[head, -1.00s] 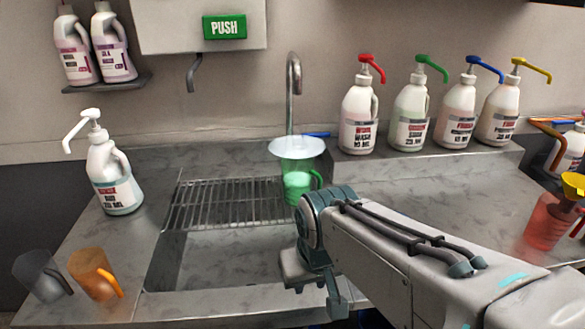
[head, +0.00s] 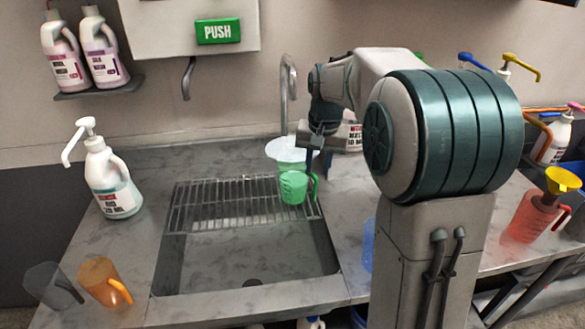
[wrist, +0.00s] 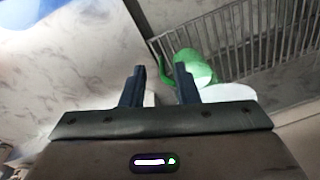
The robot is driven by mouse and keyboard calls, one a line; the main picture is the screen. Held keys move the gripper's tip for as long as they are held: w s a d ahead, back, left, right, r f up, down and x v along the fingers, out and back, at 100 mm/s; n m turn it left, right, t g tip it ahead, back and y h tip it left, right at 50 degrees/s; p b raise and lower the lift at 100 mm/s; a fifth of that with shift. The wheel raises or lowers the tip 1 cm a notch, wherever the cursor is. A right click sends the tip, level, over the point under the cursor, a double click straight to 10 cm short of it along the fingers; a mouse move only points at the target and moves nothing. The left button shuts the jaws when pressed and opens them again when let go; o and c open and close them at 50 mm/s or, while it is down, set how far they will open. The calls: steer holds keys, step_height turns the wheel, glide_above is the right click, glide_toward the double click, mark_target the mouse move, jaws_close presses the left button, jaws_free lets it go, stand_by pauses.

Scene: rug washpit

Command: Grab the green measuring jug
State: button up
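The green measuring jug (head: 292,187) stands upright at the right end of the wire rack over the sink, its handle toward the right. A white round disc (head: 286,149) shows just behind and above it. My gripper (head: 312,172) points down close to the jug's right, handle side. In the wrist view my gripper (wrist: 160,70) is open with a clear gap between its dark fingers. The green jug (wrist: 196,66) is beside the right finger there, and its handle reaches toward the gap. I cannot tell whether a finger touches it.
The tap (head: 288,95) rises behind the jug. The wire rack (head: 225,203) spans the back of the sink. A white pump bottle (head: 112,183), a grey jug (head: 50,286) and an orange jug (head: 100,282) stand left. A red jug (head: 530,216) with a yellow funnel stands right.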

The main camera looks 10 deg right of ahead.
steer(key=m+p, duration=0.1)
steer(key=p, duration=0.1)
glide_toward(307, 177)
steer(key=shift+m+g, duration=0.3)
steer(key=shift+g, duration=0.2)
steer(key=shift+w+f+p, duration=0.35)
steer(key=shift+f+p, duration=0.35)
steer(key=shift+f, duration=1.15)
steer(key=shift+w+f+p, duration=0.35)
steer(key=shift+f+p, duration=0.35)
steer(key=shift+f, duration=1.2)
steer(key=shift+w+f+p, duration=0.3)
steer(key=shift+f+p, duration=0.4)
steer(key=shift+f, duration=1.15)
steer(key=shift+r, duration=0.1)
jaws_close()
